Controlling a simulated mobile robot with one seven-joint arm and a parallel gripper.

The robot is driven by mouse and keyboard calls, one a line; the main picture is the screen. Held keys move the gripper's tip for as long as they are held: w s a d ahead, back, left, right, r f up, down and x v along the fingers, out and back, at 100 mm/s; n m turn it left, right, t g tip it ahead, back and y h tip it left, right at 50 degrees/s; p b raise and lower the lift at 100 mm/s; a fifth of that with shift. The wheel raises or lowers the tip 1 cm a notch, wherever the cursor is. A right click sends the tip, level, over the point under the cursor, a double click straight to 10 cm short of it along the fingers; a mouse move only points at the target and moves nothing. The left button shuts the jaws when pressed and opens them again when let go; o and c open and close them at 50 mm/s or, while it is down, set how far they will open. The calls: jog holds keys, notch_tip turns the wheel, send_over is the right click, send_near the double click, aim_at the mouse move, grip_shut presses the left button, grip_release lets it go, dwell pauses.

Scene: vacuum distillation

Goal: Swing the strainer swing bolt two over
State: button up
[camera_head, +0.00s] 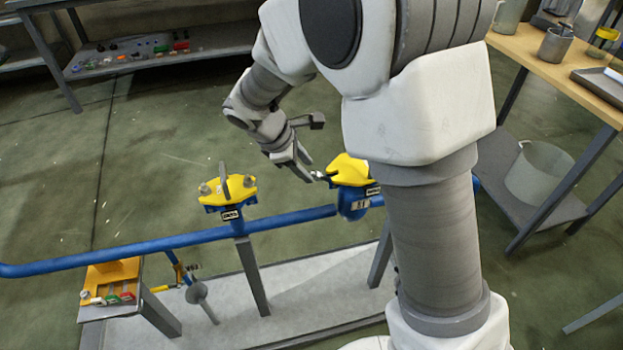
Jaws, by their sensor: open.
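Two blue fittings with yellow covers sit on the blue pipe. The left one (229,188) has an upright grey bar and small grey bolt-like parts at its sides. The right one (352,170) is partly hidden behind my arm; its labels are too small to read surely. A small grey part, perhaps a swing bolt (320,176), sticks out at the left side of the right cover. My gripper (308,173) is open beside that small part, just left of the right cover. I cannot tell whether they touch. Which bolt is number two cannot be told.
The blue pipe (150,248) runs across the middle on grey posts above a pale base plate (300,290). A small stand (110,285) with a yellow block is at lower left. A wooden-topped bench (560,75) stands at right, a grey shelf (150,60) at back left.

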aim_at(311, 173)
jog(key=shift+b+x, duration=0.45)
jog(key=shift+x, duration=1.55)
grip_shut()
